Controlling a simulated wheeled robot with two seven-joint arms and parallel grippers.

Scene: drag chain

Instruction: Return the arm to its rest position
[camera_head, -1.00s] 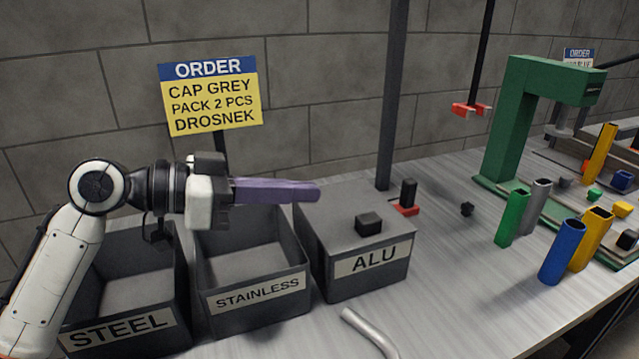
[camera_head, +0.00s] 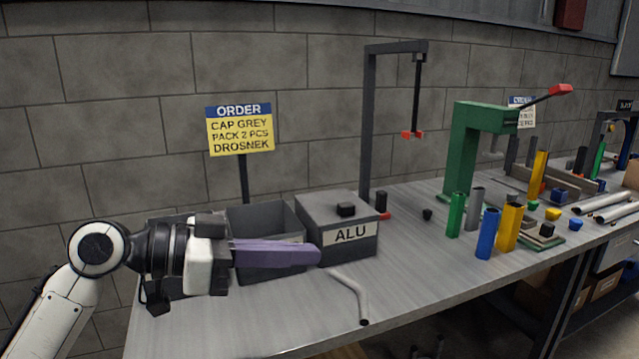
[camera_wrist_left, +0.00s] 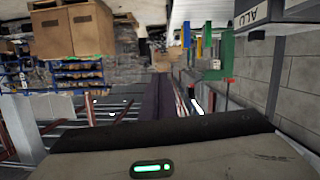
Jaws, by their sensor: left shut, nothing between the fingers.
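My left arm comes in from the lower left in the head view. Its left gripper (camera_head: 318,254) has long purple fingers, shut with nothing between them. The fingers point right, level, in front of the open grey bin (camera_head: 262,218) and reach to the lower left of the closed ALU box (camera_head: 350,236). In the left wrist view the dark purple fingers (camera_wrist_left: 158,95) point away over the blurred room. My right gripper does not show. The gripper hides the front of the open bins.
A bent grey tube (camera_head: 349,288) lies on the table (camera_head: 230,320) below the ALU box. A green press (camera_head: 462,150) stands to the right, with coloured tubes (camera_head: 487,233) in front. An order sign (camera_head: 239,130) stands behind the bins. The table's front middle is mostly clear.

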